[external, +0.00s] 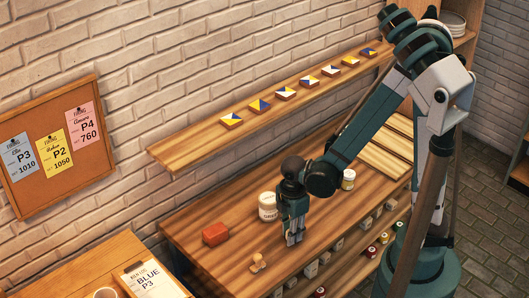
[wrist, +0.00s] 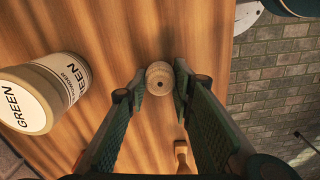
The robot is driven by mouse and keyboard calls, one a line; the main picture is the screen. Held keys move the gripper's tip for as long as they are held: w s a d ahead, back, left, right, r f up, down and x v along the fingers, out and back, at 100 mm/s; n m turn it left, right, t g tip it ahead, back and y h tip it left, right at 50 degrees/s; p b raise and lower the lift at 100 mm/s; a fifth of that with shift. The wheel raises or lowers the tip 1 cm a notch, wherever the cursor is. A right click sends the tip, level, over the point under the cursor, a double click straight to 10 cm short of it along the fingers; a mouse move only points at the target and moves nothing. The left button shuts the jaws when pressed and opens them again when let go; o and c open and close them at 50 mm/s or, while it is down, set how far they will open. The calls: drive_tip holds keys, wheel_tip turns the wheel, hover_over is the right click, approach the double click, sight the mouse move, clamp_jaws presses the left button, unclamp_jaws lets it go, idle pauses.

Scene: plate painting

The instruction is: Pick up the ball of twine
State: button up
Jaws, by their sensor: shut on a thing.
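In the external view my gripper (external: 294,240) points down at the front part of the wooden table (external: 190,255). The ball cannot be made out there, hidden by the fingers. I cannot tell whether it touches the table.
A white jar labelled GREEN (external: 268,206) stands close beside my gripper; it also shows in the wrist view (wrist: 40,95). A wall shelf (external: 190,150) holds several painted tiles.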

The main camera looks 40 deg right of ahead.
drive_tip(key=shift+r, duration=0.2)
drive_tip(key=shift+r+p, duration=1.35)
drive_tip(key=shift+r, duration=3.5)
